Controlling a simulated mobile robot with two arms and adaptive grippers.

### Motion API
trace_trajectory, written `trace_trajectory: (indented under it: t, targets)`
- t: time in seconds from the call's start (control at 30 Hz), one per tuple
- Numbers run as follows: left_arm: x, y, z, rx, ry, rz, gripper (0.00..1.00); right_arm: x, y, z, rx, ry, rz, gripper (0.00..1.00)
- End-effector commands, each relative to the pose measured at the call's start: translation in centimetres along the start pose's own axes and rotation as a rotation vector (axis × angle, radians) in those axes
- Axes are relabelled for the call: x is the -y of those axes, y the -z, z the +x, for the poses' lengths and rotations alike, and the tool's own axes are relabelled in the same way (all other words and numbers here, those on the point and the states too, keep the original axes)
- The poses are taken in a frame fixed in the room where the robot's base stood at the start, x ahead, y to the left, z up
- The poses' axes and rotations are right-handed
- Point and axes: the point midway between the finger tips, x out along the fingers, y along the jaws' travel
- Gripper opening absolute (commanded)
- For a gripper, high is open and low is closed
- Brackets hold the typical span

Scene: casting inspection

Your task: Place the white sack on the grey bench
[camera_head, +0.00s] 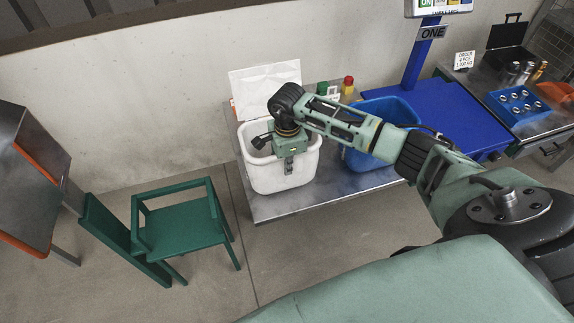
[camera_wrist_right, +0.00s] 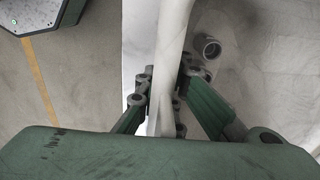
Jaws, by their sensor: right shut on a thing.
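The white sack (camera_head: 283,176) looks like an open-topped tub with rounded corners, upright at the left end of a low grey metal bench (camera_head: 343,192). I cannot tell whether its base touches the bench top. My right gripper (camera_head: 289,166) points down at the sack's near wall. In the right wrist view the right gripper (camera_wrist_right: 163,100) is shut on the sack's white wall (camera_wrist_right: 168,50), one finger on each side. A grey ring-shaped casting (camera_wrist_right: 207,45) lies inside the sack. My left gripper is not in view.
A blue bin (camera_head: 385,112) stands right of the sack, partly behind my right arm. A white panel (camera_head: 264,80) rises behind the sack. A red-capped bottle (camera_head: 348,84) stands nearby. A green chair (camera_head: 185,225) is on the floor at left. Another grey bench (camera_head: 478,78) holds a blue tray (camera_head: 517,103).

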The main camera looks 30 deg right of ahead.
Motion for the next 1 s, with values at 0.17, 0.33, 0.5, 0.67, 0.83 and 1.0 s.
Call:
trace_trajectory:
  t: [0.17, 0.33, 0.5, 0.67, 0.83, 1.0]
  targets:
    - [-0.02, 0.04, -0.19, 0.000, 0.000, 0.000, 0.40, 0.16, -0.06, 0.66, 0.002, 0.006, 0.000, 0.00]
    - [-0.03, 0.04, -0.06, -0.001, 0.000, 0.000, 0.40, 0.15, -0.04, 0.77, 0.002, 0.006, 0.000, 0.00]
    - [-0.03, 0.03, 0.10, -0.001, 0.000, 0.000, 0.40, 0.02, 0.01, 1.04, 0.000, 0.002, 0.000, 0.14]
    - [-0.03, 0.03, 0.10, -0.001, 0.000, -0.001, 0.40, 0.01, 0.02, 1.04, 0.000, 0.002, 0.000, 0.26]
    - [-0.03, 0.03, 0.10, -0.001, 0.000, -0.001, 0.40, 0.01, 0.02, 1.04, 0.000, 0.002, 0.000, 0.26]
    - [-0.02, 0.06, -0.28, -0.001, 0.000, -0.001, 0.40, 0.01, 0.00, 0.65, 0.001, 0.002, 0.000, 0.26]
